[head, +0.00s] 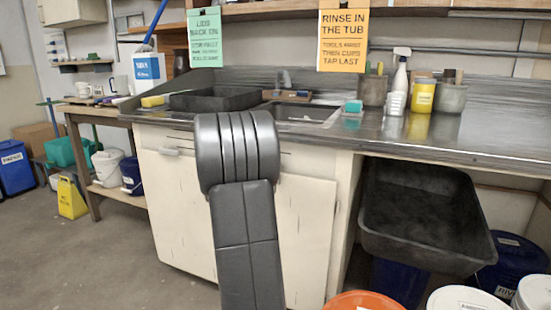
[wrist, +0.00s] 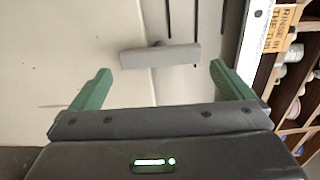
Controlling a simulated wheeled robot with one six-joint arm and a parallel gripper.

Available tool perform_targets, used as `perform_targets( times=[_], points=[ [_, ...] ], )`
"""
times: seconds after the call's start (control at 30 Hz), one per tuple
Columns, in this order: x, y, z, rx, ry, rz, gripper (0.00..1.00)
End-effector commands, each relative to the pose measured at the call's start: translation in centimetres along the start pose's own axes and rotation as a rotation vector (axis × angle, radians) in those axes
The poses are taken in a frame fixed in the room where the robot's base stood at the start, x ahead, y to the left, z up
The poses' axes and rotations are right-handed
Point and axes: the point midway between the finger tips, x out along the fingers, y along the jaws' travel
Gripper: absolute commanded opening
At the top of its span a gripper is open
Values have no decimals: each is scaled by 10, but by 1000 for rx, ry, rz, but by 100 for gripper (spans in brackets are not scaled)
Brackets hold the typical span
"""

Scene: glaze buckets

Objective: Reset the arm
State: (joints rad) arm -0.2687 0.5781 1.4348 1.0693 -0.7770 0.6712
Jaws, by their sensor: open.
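My gripper (wrist: 160,72) shows in the wrist view with its two green fingers spread wide apart. Nothing is held between them. A grey bar (wrist: 160,55) on a pale surface lies beyond the fingertips; I cannot tell how far away it is. In the head view my dark grey arm stands upright in front of the pale sink cabinet (head: 180,205). The gripper itself is not visible in the head view.
The metal counter (head: 440,140) holds a black tray (head: 215,99), a spray bottle (head: 399,85) and a yellow cup (head: 420,98). A black tub (head: 420,215) sits below it at right. An orange bucket (head: 362,301) and white lids stand in front.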

Motion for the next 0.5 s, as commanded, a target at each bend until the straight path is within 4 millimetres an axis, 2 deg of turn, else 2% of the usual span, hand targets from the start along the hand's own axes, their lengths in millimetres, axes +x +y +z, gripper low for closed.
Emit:
perform_targets(
  times=[0.1,0.2,0.5],
  points=[
    [18,1,-1,0,2,0,100],
    [28,0,0,0,1,-1,100],
    [34,0,0,-7,-1,0,100]
  ],
)
